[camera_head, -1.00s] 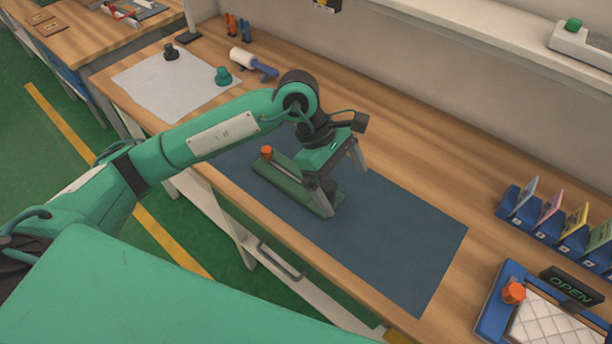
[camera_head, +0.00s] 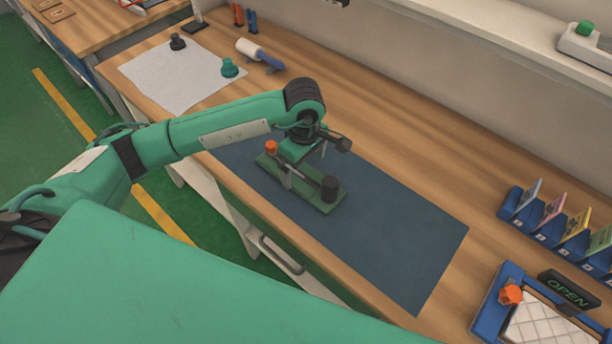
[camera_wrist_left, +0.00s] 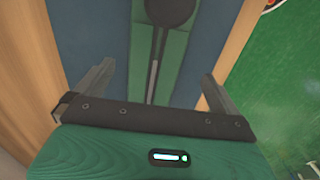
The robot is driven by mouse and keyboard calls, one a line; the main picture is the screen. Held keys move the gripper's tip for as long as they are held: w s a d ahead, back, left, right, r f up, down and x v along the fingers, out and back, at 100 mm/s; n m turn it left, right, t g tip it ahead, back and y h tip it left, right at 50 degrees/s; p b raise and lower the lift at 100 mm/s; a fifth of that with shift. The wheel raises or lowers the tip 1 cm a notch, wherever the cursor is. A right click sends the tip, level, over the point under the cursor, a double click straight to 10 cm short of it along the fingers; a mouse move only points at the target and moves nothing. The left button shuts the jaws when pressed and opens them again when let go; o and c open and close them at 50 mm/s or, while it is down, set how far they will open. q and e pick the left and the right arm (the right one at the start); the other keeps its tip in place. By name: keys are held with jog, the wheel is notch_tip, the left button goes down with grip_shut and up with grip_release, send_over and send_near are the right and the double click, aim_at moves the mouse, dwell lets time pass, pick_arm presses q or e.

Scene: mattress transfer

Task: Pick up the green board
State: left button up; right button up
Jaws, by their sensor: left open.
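The green board (camera_head: 322,201) lies on the dark blue mat (camera_head: 400,235) on the workbench. An orange knob (camera_head: 271,147) stands at its left end and a black cylinder (camera_head: 329,188) at its right end. My left gripper (camera_head: 305,166) is open and above the board, between knob and cylinder, hiding part of it. In the left wrist view the board (camera_wrist_left: 178,75) runs lengthwise between the spread fingers of the gripper (camera_wrist_left: 157,74). A dark round part with a rod shows on it there. I cannot tell the finger height above the mat. My right gripper is not in view.
A white sheet (camera_head: 170,85) with a black and a teal knob lies at the back left. A white roller (camera_head: 250,49) is beside it. Blue card holders (camera_head: 545,228) and a blue tray (camera_head: 486,318) are at right. The mat's right part is clear.

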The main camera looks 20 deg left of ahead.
aim_at(306, 180)
pick_arm(q)
jog(key=f+p, duration=0.1)
jog(key=f, duration=0.1)
jog(key=f+p, duration=0.1)
jog(key=f, duration=0.1)
jog(key=shift+w+d+f, duration=0.2)
jog(key=shift+f, duration=0.45)
jog(key=c, duration=1.3)
jog(key=shift+r, duration=0.1)
jog(key=shift+c, duration=0.4)
